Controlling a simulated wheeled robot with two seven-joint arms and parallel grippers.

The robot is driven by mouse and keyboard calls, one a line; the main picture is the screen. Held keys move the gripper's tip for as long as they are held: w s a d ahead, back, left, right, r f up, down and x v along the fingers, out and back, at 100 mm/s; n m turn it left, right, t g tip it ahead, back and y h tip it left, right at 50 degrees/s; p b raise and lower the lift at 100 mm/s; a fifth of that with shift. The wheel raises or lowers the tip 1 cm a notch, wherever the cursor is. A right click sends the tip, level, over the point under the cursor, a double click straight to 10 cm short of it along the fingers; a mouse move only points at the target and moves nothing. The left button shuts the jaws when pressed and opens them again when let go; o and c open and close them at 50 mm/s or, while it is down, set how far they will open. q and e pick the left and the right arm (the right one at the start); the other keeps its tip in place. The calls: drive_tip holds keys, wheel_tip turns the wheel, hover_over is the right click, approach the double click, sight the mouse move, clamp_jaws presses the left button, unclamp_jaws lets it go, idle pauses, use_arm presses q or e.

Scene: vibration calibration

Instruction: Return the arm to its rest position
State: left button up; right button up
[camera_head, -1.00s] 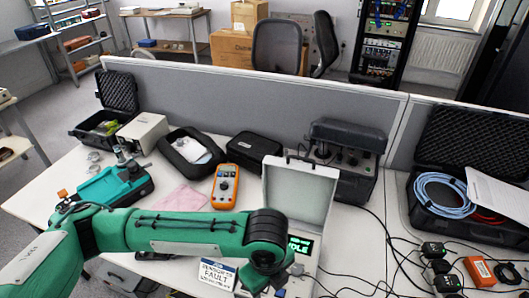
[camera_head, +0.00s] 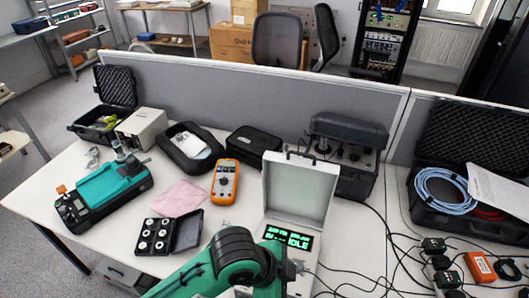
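My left arm (camera_head: 200,275), green with a dark joint (camera_head: 236,250), comes in at the bottom and bends beside the calibration unit. Its gripper does not show; the arm's end is hidden or below the frame. The calibration unit (camera_head: 299,195) is a light case with its lid raised; its green-lit display (camera_head: 289,238) reads IDLE. The arm covers part of its left front. My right arm and gripper are not in view.
An open black box with several round pieces (camera_head: 154,236) lies left of the arm. Near it are a pink cloth (camera_head: 177,198), an orange multimeter (camera_head: 225,180) and a teal device (camera_head: 104,193). Cables (camera_head: 372,258) run across the right side.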

use_arm(q)
drive_tip(key=s+a+f+n+t+y, duration=0.1)
drive_tip(key=s+a+f+n+y, duration=0.2)
drive_tip(key=a+n, duration=0.45)
drive_tip(key=s+a+f+n+y, duration=0.1)
drive_tip(key=s+a+f+n, duration=0.3)
drive_tip(key=a, duration=0.7)
drive_tip(key=s+a+f+n+t+y, duration=0.1)
drive_tip(key=a+f+n+y, duration=0.1)
drive_tip(key=a+f+n, duration=0.6)
wheel_tip(320, 180, down, 29)
drive_tip(key=s+a+m+g, duration=0.1)
drive_tip(key=a+m, duration=0.1)
drive_tip(key=m, duration=0.1)
drive_tip(key=s+a+f+g, duration=0.1)
drive_tip(key=s+a+f, duration=0.2)
drive_tip(key=s+f, duration=1.5)
drive_tip(key=shift+s+f, duration=0.15)
drive_tip(key=shift+s, duration=0.3)
